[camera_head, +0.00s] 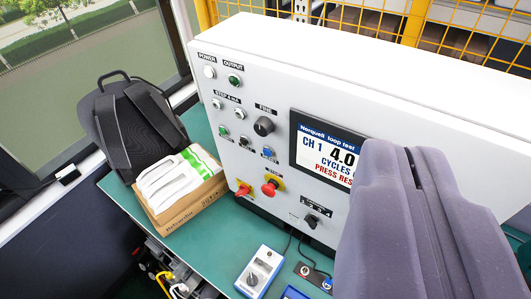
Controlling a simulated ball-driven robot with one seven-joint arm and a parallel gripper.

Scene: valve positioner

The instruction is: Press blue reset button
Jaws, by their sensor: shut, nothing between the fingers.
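The blue reset button (267,152) is a small round button on the front of the white control panel (345,90), below a black knob and left of the screen. It shows unobstructed. My gripper (412,158) is large and grey-purple in the lower right, with its two fingers together and nothing between them. In the picture it lies well to the right of the blue button and covers the lower right of the screen (325,150). The screen reads "CH 1 4.0", "CYCLES" and "PRESS RES", the rest hidden.
A red stop button (270,188) and a red-and-yellow switch (243,190) sit low on the panel. A black knob (264,126) is above the blue button. A cardboard box (188,206) with white gloves, a black backpack (128,125) and a blue-white meter (260,272) rest on the green bench.

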